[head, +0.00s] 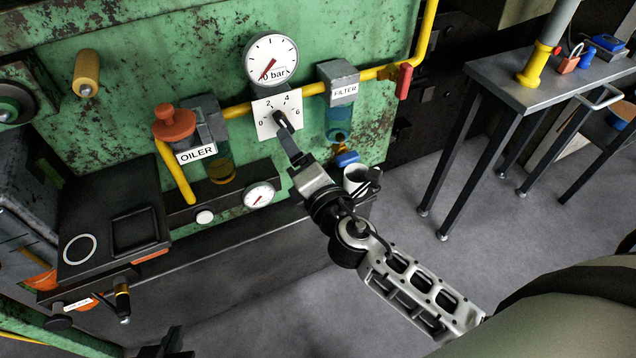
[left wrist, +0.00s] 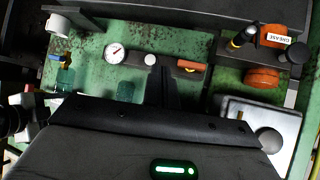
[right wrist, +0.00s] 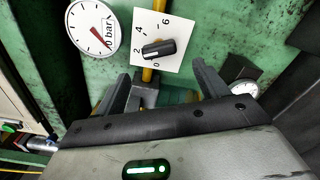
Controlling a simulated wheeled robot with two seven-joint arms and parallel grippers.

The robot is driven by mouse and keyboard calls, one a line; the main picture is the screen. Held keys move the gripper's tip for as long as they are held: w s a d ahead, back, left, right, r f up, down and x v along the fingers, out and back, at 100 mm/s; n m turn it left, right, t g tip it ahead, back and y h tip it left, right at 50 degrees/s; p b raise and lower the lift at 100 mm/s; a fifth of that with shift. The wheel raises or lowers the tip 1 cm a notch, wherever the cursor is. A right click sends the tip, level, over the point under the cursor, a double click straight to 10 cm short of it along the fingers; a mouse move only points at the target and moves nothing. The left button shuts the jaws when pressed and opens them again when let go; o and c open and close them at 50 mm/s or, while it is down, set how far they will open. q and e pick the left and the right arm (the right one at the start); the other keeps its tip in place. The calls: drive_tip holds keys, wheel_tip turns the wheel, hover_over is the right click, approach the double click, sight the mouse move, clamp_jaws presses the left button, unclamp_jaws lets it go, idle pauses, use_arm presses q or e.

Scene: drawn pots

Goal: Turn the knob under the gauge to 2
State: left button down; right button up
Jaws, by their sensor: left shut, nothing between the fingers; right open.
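The black knob (head: 280,118) sits on a white dial plate (head: 261,106) marked 0, 2, 4, 6, below the round gauge (head: 271,59). In the right wrist view the knob (right wrist: 158,49) has a white line whose end points about at the 2. My right gripper (head: 288,138), on the arm from the lower right, is in front of the knob and partly overlaps it in the head view. In the right wrist view its fingers (right wrist: 161,72) are spread and empty, with the knob beyond the tips. My left gripper (left wrist: 165,75) is shut and empty, low at the left.
A yellow pipe (head: 237,111) runs behind the dial. The oiler (head: 175,125) is to its left and the filter (head: 338,85) to its right. A white mug (head: 354,180) stands below the filter. A grey table (head: 510,75) stands at the right.

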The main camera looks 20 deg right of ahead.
drive_tip(key=s+b, duration=0.2)
drive_tip(key=s, duration=0.6)
drive_tip(key=shift+s+d, duration=0.15)
drive_tip(key=shift+s, duration=0.25)
